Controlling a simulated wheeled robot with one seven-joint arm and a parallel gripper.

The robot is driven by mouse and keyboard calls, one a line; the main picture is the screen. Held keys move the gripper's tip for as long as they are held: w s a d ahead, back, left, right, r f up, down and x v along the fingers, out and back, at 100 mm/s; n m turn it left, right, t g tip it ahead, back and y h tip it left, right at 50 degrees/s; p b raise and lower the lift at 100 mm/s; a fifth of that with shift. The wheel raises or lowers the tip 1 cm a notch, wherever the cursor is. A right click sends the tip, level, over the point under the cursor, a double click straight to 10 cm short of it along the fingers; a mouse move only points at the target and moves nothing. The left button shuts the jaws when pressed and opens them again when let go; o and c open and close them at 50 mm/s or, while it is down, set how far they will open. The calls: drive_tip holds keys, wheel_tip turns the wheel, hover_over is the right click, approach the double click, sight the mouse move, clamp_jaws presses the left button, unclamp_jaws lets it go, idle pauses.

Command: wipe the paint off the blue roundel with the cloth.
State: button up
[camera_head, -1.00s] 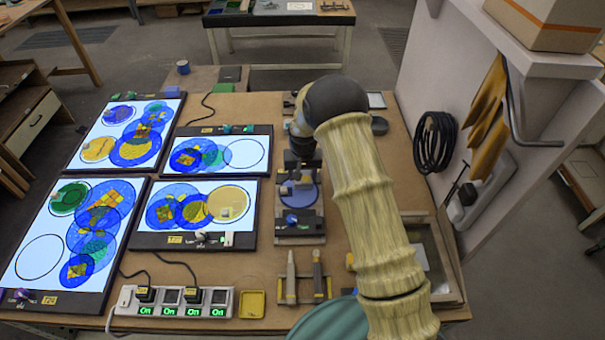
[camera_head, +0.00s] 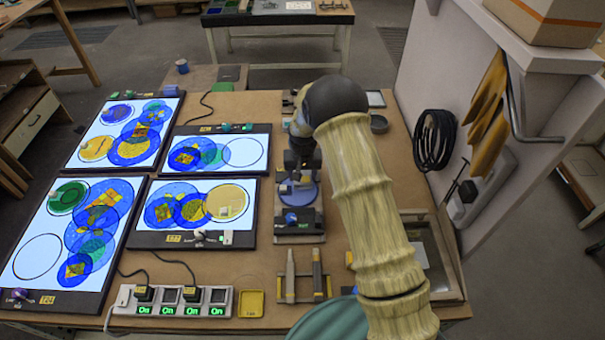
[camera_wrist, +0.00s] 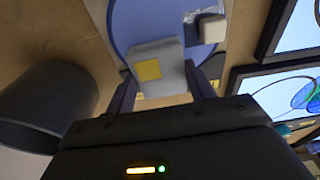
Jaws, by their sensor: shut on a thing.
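The blue roundel (camera_head: 309,198) lies on a grey stand at the middle of the bench. In the wrist view the roundel (camera_wrist: 130,25) fills the upper middle, partly covered. My gripper (camera_wrist: 164,80) is shut on a grey pad with a yellow patch, which I take to be the cloth (camera_wrist: 157,52). The pad is over the roundel; whether it presses on it I cannot tell. A pale block (camera_wrist: 212,29) sits on the roundel beside the pad. I cannot make out paint on the visible part. In the head view my gripper (camera_head: 298,172) is above the roundel's far side.
Lit panels with coloured roundels (camera_head: 228,202) stand to the left. A power strip (camera_head: 175,301), a yellow tray (camera_head: 251,304) and a tool rack (camera_head: 303,287) are at the front. A dark round cup (camera_wrist: 45,105) is close to my gripper in the wrist view.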

sight(302, 186)
drive_tip(key=shift+s, duration=0.1)
drive_tip(key=shift+s, duration=1.7)
drive_tip(key=shift+s+f, duration=0.15)
drive_tip(key=shift+s, duration=1.7)
drive_tip(key=shift+w, duration=1.85)
